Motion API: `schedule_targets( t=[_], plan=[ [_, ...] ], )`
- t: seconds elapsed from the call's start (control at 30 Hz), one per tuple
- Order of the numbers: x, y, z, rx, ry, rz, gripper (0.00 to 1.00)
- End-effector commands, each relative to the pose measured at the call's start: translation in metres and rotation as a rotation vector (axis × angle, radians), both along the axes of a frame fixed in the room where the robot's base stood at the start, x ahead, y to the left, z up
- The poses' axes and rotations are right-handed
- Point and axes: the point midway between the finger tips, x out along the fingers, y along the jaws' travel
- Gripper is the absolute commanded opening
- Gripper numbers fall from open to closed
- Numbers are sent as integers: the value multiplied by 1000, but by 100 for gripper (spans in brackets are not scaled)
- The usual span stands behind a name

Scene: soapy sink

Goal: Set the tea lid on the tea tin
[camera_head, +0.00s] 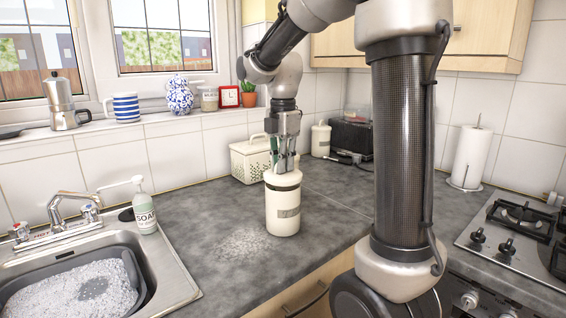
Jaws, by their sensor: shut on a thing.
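The tea tin (283,218), a cream cylinder with a grey label, stands upright on the grey worktop near its front edge. The cream tea lid (283,179) is at the top of the tin, with a dark band showing just below it. It looks level and lined up with the tin, but I cannot tell whether it is fully seated. My gripper (284,164) points down from above and is shut on the tea lid. Its fingers hide the middle of the lid's top.
A cream perforated basket (250,160) stands close behind the tin. A similar cream canister (320,139) and a black box (352,137) are farther back. A soap bottle (144,212) and foamy sink basin (142,292) lie left.

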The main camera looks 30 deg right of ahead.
Motion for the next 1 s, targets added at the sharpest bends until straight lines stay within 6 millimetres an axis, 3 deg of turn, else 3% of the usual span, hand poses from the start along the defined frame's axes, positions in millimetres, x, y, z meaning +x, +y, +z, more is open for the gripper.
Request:
schedule_targets(
  t=[0.8,0.83,0.9,0.93,1.0],
  plan=[
    [0,0,-19,0,0,0,0],
    [0,0,-19,0,0,0,14],
    [0,0,-19,0,0,0,27],
    [0,0,-19,0,0,0,33],
    [0,0,-19,0,0,0,34]
  ],
)
